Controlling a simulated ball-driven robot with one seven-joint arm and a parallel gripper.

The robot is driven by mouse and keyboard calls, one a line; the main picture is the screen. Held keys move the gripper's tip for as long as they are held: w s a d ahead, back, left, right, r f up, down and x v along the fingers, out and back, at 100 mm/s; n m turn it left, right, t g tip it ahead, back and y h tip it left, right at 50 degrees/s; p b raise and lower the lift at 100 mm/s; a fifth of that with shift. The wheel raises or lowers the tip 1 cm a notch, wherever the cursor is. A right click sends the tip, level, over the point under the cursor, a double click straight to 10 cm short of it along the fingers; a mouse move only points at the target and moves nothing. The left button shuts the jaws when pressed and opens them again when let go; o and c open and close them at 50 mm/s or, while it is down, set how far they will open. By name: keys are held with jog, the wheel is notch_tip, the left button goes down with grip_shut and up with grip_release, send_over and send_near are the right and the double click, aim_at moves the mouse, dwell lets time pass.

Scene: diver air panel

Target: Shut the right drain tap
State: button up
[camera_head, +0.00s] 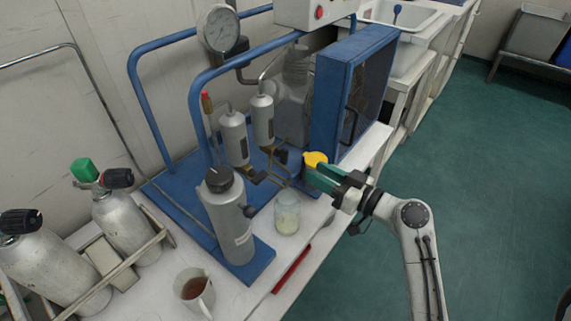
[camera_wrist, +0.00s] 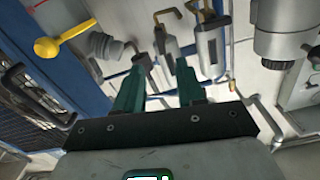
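Two grey filter cylinders hang on the blue panel in the head view, a left one (camera_head: 234,139) and a right one (camera_head: 262,121). A small dark tap (camera_head: 281,155) shows low beside the right cylinder, and another (camera_head: 255,177) under the left. The handle positions are too small to tell. My gripper (camera_head: 314,172) is right of these taps, pointing toward the panel, with a yellow knob (camera_head: 315,158) just behind its fingers. In the wrist view my green fingers (camera_wrist: 161,68) are apart with nothing clearly held between them. Dark fittings and the cylinders (camera_wrist: 210,48) show beyond the fingertips.
A glass jar (camera_head: 287,214) stands below my gripper. A grey bottle (camera_head: 229,217) stands left of it. A mug (camera_head: 194,289) and red bar (camera_head: 291,269) are at the front. A blue framed box (camera_head: 341,94) rises behind my gripper. The green floor at right is clear.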

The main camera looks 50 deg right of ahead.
aim_at(287, 157)
jog(key=w, duration=1)
jog(key=shift+w+a, duration=0.25)
jog(key=shift+w, duration=0.05)
grip_shut()
